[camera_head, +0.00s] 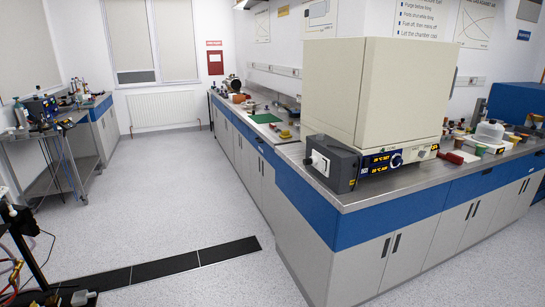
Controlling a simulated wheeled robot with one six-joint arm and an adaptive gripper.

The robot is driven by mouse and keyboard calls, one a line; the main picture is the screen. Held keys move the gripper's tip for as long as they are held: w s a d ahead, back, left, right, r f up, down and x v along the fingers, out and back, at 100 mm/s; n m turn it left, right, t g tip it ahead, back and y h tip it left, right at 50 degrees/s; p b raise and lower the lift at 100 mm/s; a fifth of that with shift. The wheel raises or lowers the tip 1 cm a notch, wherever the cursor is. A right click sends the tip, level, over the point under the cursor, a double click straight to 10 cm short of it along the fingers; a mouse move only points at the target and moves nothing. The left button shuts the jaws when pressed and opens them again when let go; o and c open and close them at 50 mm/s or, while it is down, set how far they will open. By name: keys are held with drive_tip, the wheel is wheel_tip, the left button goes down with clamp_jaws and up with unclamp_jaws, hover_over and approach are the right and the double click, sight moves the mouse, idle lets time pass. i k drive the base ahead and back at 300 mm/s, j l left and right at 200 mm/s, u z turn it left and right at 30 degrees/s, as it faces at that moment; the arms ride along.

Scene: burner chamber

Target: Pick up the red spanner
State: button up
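I cannot make out a red spanner for certain. Small reddish items (238,98) also sit among the clutter on the far bench. My gripper is not in view.
The cream box (335,88) and a grey unit with displays (333,165) stand on the steel-topped bench (350,198). A green mat (265,118) lies farther back. A cluttered trolley (60,180) stands left. The floor (185,190) between is open, with a dark floor strip (165,268).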

sight(272, 125)
drive_tip(key=i+j, duration=0.15)
drive_tip(key=i, duration=0.3)
drive_tip(key=i+j+z, duration=0.1)
drive_tip(key=i, duration=0.3)
drive_tip(key=i+j, duration=0.25)
drive_tip(key=i, duration=0.2)
drive_tip(key=i+j, duration=0.2)
drive_tip(key=i, duration=0.25)
drive_tip(key=i+j, duration=0.45)
drive_tip(key=i, duration=0.2)
drive_tip(key=i+j+z, duration=0.1)
drive_tip(key=i+j, duration=0.3)
drive_tip(key=i, duration=0.2)
drive_tip(key=i+j, duration=0.5)
drive_tip(key=i+u, duration=0.15)
drive_tip(key=u, duration=4.4)
drive_tip(key=j+z, duration=0.2)
drive_tip(key=j, duration=0.35)
drive_tip(key=j+z, duration=0.2)
drive_tip(key=j, duration=0.4)
drive_tip(key=k+j+z, duration=0.1)
drive_tip(key=j+z, duration=0.15)
drive_tip(key=j, duration=0.3)
